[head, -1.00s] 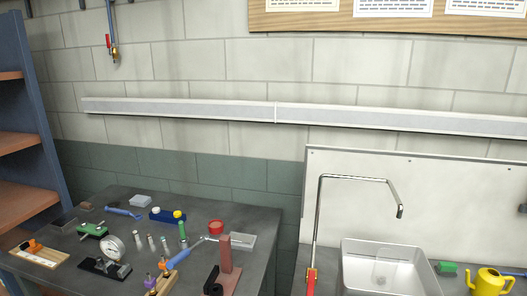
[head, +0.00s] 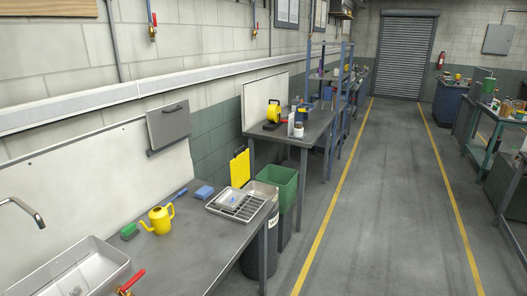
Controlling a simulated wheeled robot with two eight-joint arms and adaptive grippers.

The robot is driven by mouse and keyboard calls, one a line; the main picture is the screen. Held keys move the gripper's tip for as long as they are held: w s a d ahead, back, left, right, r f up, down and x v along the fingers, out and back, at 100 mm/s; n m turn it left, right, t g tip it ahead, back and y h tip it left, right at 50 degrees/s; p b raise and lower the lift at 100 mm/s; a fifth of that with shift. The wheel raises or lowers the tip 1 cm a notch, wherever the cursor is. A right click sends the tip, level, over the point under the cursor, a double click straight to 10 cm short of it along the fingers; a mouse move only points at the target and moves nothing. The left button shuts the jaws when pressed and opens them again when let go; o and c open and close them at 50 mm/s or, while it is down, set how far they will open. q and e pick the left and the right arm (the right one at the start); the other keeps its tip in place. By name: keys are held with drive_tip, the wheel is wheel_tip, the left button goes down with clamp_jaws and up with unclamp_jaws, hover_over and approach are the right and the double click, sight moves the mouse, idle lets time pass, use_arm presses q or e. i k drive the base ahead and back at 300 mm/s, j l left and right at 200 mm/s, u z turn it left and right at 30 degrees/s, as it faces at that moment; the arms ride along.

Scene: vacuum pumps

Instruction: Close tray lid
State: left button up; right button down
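A grey tray with a slatted grid (head: 238,206) lies on the right end of the sink counter. A small pale, clear-looking container (head: 229,198) sits on its back left part. I cannot make out a hinged tray lid in this view, nor tell whether this is the tray in question. Neither of my grippers is in view.
The counter (head: 195,235) also holds a sink (head: 75,270) with a red-handled tap, a yellow watering can (head: 160,220), a green sponge (head: 129,231) and a blue block (head: 204,192). Bins, one green (head: 275,182), stand past its end. The floor between the yellow lines is clear.

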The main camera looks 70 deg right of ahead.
sight(239, 167)
drive_tip(key=z, duration=2.05)
drive_tip(key=i+l, duration=0.25)
drive_tip(key=i, duration=0.25)
drive_tip(key=i+l+z, duration=0.15)
drive_tip(key=i, duration=0.35)
drive_tip(key=i+l, duration=0.25)
drive_tip(key=i, duration=0.25)
drive_tip(key=i+l+z, duration=0.1)
drive_tip(key=i, duration=0.4)
drive_tip(key=l, duration=0.1)
